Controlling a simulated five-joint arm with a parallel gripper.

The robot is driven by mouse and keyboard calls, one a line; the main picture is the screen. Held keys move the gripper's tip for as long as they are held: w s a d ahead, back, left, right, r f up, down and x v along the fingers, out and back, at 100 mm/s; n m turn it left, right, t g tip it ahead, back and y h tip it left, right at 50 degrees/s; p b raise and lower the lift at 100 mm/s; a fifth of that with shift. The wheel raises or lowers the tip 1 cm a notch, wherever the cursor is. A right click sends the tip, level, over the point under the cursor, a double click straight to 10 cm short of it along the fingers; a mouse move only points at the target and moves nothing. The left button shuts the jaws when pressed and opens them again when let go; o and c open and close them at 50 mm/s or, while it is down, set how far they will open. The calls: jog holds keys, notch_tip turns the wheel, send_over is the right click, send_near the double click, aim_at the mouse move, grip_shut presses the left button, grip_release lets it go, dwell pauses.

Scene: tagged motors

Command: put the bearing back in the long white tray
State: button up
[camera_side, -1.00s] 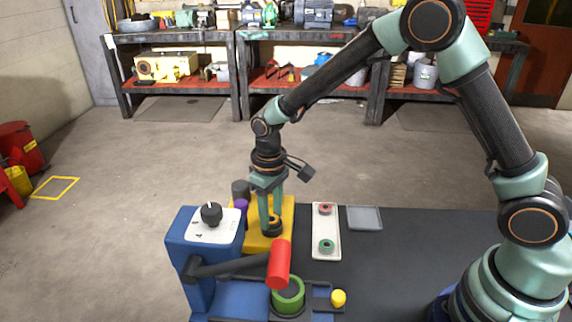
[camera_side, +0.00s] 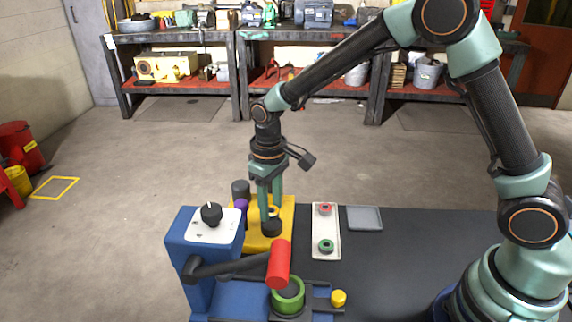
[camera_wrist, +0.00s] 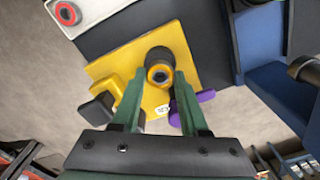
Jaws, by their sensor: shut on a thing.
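My gripper (camera_side: 270,208) is shut on a yellow-ringed bearing (camera_side: 274,211). In the wrist view the bearing (camera_wrist: 159,75) shows between my fingertips (camera_wrist: 160,80). A dark round cup (camera_side: 271,229) stands on the yellow block (camera_side: 286,222) just under the bearing. I cannot tell whether the bearing is fully clear of it. The long white tray (camera_side: 326,226) lies to the right of the yellow block. It holds a red-ringed bearing (camera_side: 325,208) at its far end and a green-ringed bearing (camera_side: 326,246) nearer the front. The wrist view shows the tray (camera_wrist: 96,9) at upper left.
A blue press (camera_side: 192,250) with a red-handled lever (camera_side: 279,265) stands in front and to the left. A green ring (camera_side: 288,294) and a yellow knob (camera_side: 338,298) are near it. A small grey tray (camera_side: 364,218) lies right of the white tray. The dark mat (camera_side: 425,235) is clear beyond.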

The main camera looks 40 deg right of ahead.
jog(key=shift+r, duration=0.1)
jog(key=shift+r, duration=1.4)
jog(key=shift+d+r, duration=0.1)
notch_tip(320, 180, up, 10)
send_over(325, 229)
notch_tip(325, 229, down, 20)
jog(key=shift+f, duration=0.1)
jog(key=o, duration=1.1)
